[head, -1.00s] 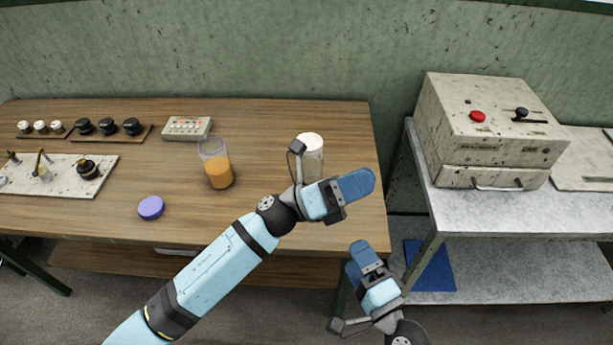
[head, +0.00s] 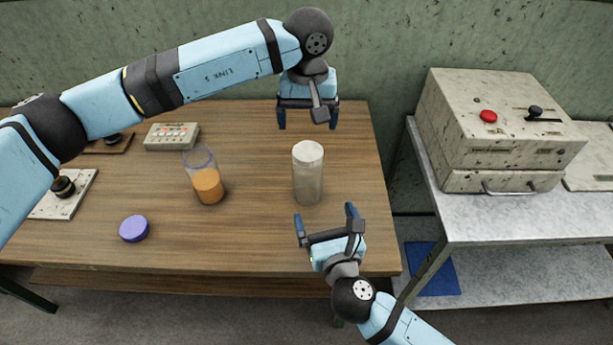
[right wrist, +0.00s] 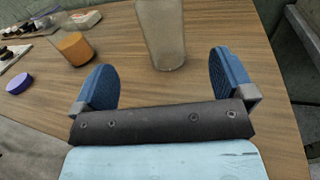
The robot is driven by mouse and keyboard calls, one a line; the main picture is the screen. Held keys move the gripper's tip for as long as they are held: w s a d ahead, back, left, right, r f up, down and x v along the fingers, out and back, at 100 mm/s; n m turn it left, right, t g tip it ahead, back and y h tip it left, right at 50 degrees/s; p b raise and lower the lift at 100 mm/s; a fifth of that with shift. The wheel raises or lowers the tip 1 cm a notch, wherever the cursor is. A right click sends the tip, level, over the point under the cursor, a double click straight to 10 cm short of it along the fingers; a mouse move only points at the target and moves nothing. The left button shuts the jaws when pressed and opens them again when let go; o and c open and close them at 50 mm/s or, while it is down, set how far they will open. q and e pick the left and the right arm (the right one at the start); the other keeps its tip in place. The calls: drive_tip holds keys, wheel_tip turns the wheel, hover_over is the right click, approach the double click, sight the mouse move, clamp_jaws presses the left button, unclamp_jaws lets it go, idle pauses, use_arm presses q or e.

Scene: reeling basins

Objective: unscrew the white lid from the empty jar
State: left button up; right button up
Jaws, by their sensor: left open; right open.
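The empty jar (head: 308,182) stands upright on the wooden table, clear-walled, with the white lid (head: 308,152) on top. In the right wrist view the jar's lower part (right wrist: 162,38) shows ahead of the fingers; its lid is out of frame. My left gripper (head: 308,118) is open, fingers pointing down, above and behind the lid in the picture and apart from it. My right gripper (head: 326,216) is open at the front side of the jar, its fingers pointing toward the jar's base with nothing between them. It also shows in the right wrist view (right wrist: 165,78).
A jar with orange contents (head: 207,184) stands open to the left, with a purple lid (head: 134,229) lying near it. A small box with buttons (head: 172,136) sits further back. A machine with a red button (head: 488,116) stands on the grey side table. Table around the empty jar is clear.

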sight(311, 179)
drive_tip(key=x, duration=1.3)
use_arm(q)
drive_tip(key=shift+s, duration=0.1)
use_arm(e)
drive_tip(key=c, duration=1.7)
use_arm(q)
drive_tip(key=m, duration=0.3)
drive_tip(key=shift+m, duration=0.4)
use_arm(e)
drive_tip(key=shift+c, duration=0.2)
use_arm(q)
drive_tip(key=m, duration=0.4)
drive_tip(key=shift+m, duration=0.4)
drive_tip(key=shift+f, duration=0.25)
wheel_tip(311, 179, down, 8)
drive_tip(key=shift+r, duration=0.2)
